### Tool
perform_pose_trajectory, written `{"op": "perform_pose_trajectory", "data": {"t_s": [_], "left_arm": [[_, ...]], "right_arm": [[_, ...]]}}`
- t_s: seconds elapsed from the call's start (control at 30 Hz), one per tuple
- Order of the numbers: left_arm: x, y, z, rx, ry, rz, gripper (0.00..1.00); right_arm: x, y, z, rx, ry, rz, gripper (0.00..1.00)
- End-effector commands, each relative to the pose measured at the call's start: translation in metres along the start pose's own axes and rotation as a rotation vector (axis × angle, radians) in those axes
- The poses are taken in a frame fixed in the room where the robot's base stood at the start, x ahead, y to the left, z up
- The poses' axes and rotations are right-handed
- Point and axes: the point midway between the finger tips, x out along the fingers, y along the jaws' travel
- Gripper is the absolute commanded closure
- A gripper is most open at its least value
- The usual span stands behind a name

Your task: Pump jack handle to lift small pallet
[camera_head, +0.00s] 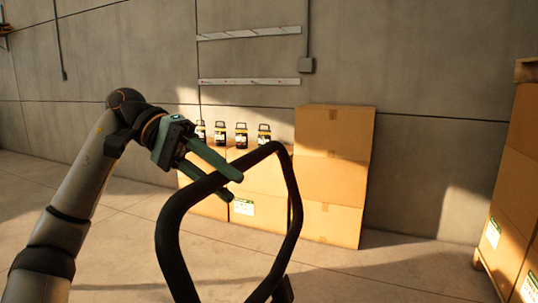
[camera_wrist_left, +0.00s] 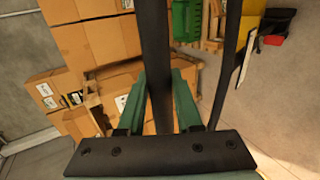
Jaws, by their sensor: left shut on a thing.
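The jack handle, a black closed loop of bar (camera_head: 172,235), rises from the bottom centre of the head view. My left gripper (camera_head: 236,186) reaches in from the left with its green fingers on either side of the loop's upper left bar, and it is shut on that bar. In the left wrist view, the black handle bar (camera_wrist_left: 157,60) runs between the two green fingers. The jack body is out of the head view. I cannot tell which pallet is the small one. My right gripper is not in view.
Cardboard boxes (camera_head: 335,170) stand against the concrete wall, with several black and yellow lantern-like items (camera_head: 241,135) on the lower ones. A tall box stack (camera_head: 515,190) on a pallet is at the right. The floor (camera_head: 110,240) on the left is clear.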

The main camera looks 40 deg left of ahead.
Motion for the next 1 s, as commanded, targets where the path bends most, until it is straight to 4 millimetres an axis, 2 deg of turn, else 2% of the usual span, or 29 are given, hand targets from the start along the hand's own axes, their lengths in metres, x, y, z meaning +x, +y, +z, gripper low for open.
{"op": "perform_pose_trajectory", "data": {"t_s": [0.03,0.2,0.33,0.57,0.67,0.83,1.0], "left_arm": [[0.012,0.016,0.001,0.003,-0.014,-0.012,1.0],[0.047,0.051,0.001,0.0,-0.013,-0.013,1.0],[0.061,0.06,0.0,-0.003,-0.009,-0.011,1.0],[0.062,0.06,0.0,-0.003,-0.003,-0.006,1.0],[0.071,0.071,0.0,-0.002,-0.004,-0.006,1.0],[0.114,0.104,0.001,0.002,-0.01,-0.006,1.0],[0.16,0.134,0.002,0.001,-0.013,-0.007,1.0]], "right_arm": [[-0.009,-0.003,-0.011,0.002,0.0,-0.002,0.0],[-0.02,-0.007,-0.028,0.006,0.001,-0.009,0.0],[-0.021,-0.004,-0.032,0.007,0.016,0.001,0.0],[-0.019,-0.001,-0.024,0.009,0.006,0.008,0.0],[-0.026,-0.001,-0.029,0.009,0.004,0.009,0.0],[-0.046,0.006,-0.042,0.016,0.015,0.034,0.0],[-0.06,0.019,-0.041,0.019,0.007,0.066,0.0]]}}
